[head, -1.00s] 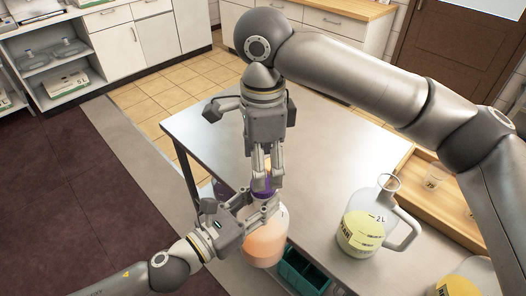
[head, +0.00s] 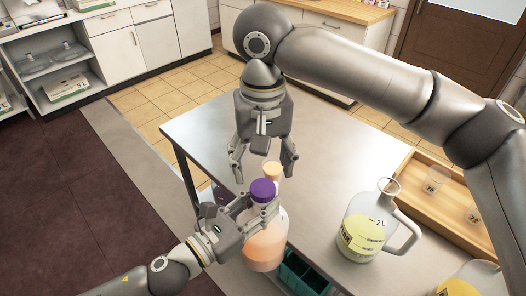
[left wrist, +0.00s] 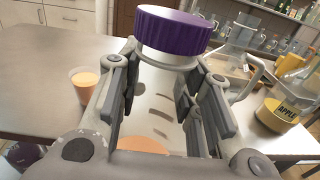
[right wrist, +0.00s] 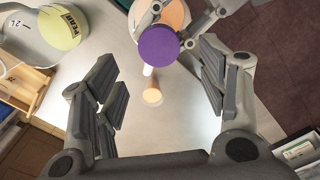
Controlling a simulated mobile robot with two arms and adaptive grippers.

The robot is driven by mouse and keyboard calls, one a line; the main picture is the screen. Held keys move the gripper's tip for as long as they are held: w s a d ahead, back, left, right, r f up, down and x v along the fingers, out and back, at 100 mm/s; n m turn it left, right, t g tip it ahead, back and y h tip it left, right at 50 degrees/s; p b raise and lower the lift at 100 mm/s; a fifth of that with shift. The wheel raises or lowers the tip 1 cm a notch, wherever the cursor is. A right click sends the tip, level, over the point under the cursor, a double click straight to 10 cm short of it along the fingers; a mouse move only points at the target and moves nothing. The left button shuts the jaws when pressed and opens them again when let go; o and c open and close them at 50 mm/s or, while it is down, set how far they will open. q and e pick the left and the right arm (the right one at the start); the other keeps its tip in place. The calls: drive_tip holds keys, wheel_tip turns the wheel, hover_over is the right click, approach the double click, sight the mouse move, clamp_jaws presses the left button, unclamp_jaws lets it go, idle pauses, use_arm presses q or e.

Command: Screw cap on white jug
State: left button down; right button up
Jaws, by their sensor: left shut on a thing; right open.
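The white jug (head: 264,247) stands at the table's near edge with orange liquid inside. The purple cap (head: 263,190) sits on top of its neck; it also shows in the left wrist view (left wrist: 173,31) and in the right wrist view (right wrist: 158,46). I cannot tell how tight the cap is. My left gripper (head: 250,209) is shut on the jug's neck just below the cap. My right gripper (head: 263,172) is open and empty above and behind the cap, its fingers apart and clear of it.
A small cup of orange liquid (left wrist: 84,84) stands on the table (head: 325,150) behind the jug. A 2 L pear jug (head: 362,238) stands to the right. A wooden tray (head: 412,185) with cups lies at the right. A green crate (head: 300,272) is below the near edge.

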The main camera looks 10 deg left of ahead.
drive_tip(key=n, duration=0.7)
drive_tip(key=shift+r, duration=0.25)
drive_tip(key=n, duration=0.4)
drive_tip(key=shift+r+n, duration=0.15)
drive_tip(key=shift+n, duration=0.25)
drive_tip(key=n, duration=0.4)
drive_tip(key=shift+r+n, duration=0.1)
drive_tip(key=shift+n, duration=0.2)
drive_tip(key=n, duration=0.4)
drive_tip(key=shift+r, duration=0.15)
drive_tip(key=n, duration=0.4)
drive_tip(key=shift+r+n, duration=0.15)
drive_tip(key=shift+n, duration=0.25)
drive_tip(key=n, duration=0.4)
drive_tip(key=shift+r, duration=0.1)
drive_tip(key=n, duration=0.4)
drive_tip(key=shift+r+n, duration=0.15)
drive_tip(key=shift+n, duration=0.25)
